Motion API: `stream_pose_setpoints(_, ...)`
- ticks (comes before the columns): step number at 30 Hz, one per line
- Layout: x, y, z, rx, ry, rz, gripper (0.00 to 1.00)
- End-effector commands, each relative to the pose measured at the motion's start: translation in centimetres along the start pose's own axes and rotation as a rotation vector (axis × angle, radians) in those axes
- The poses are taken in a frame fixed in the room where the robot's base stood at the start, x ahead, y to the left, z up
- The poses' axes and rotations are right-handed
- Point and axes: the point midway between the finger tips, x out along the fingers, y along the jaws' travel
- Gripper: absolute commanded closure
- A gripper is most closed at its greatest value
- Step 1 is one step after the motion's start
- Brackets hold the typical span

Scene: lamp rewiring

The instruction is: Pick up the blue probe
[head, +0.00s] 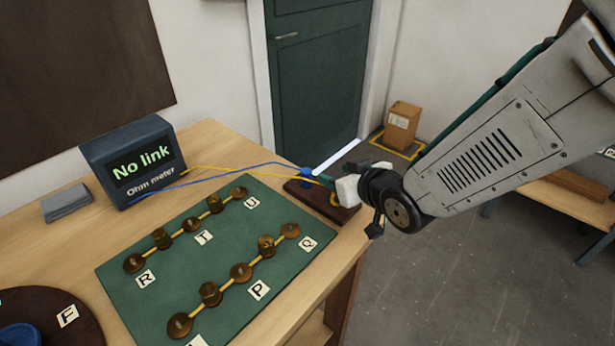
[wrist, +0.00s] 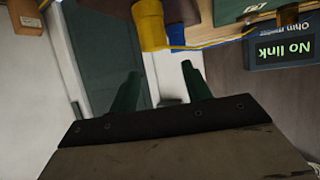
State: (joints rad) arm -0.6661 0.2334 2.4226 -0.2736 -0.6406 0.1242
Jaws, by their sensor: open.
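The blue probe (head: 307,171) is at the back of a dark brown holder (head: 347,214) on the table's right end, with a blue wire running to the ohm meter (head: 130,162). In the wrist view the blue probe (wrist: 178,40) is partly behind the yellow probe (wrist: 150,24). My gripper (head: 321,180) has its green fingers close to the probes in the head view, partly covering them. In the wrist view my gripper (wrist: 160,70) is open and empty, with both probes beyond its fingertips. I cannot tell whether it touches either probe.
The meter reads "No link". A green board (head: 225,255) with brass terminals and letter tags lies left of the holder. A dark round tray (head: 60,325) is at the lower left, and a grey block (head: 67,203) is beside the meter.

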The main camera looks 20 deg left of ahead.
Motion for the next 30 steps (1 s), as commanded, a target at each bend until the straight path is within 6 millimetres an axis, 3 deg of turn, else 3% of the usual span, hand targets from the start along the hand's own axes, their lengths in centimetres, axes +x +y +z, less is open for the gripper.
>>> stream_pose_setpoints(3,1.3,-2.2,0.3,-0.010,0.045,-0.052,0.52)
stream_pose_setpoints(6,2.2,-2.8,0.2,-0.013,0.062,-0.066,0.52)
stream_pose_setpoints(21,8.6,-3.1,-0.2,-0.013,0.063,-0.065,0.52)
stream_pose_setpoints(30,9.2,-3.1,-0.3,-0.012,0.064,-0.063,0.52)
